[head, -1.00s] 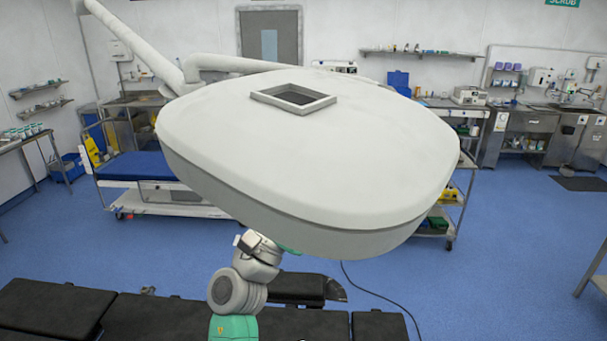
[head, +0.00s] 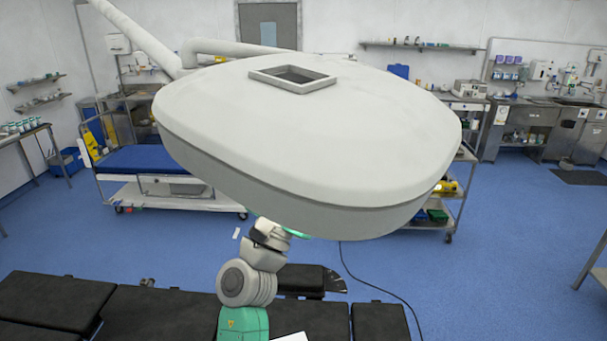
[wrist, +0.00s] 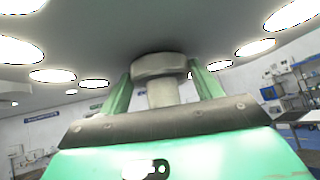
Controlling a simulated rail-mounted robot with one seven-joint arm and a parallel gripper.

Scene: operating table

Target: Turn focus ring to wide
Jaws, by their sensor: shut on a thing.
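The surgical lamp head (head: 310,140), a large white rounded disc, hangs over the table and fills the middle of the head view. In the wrist view its grey underside (wrist: 110,45) spreads overhead with several bright round lights. The focus ring (wrist: 160,65), a pale grey knob with a wide rim above a narrower stem, sticks down from that underside. My gripper (wrist: 163,75) is below the lamp with its green fingers on either side of the ring, shut on it. In the head view the lamp hides the gripper and the ring.
Black operating table sections (head: 50,300) lie below, at the bottom of the head view. A trolley with a blue mattress (head: 160,158) stands behind at the left. A cable (head: 375,290) runs over the open blue floor at the right. The lamp's support arm (head: 130,35) comes in from the upper left.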

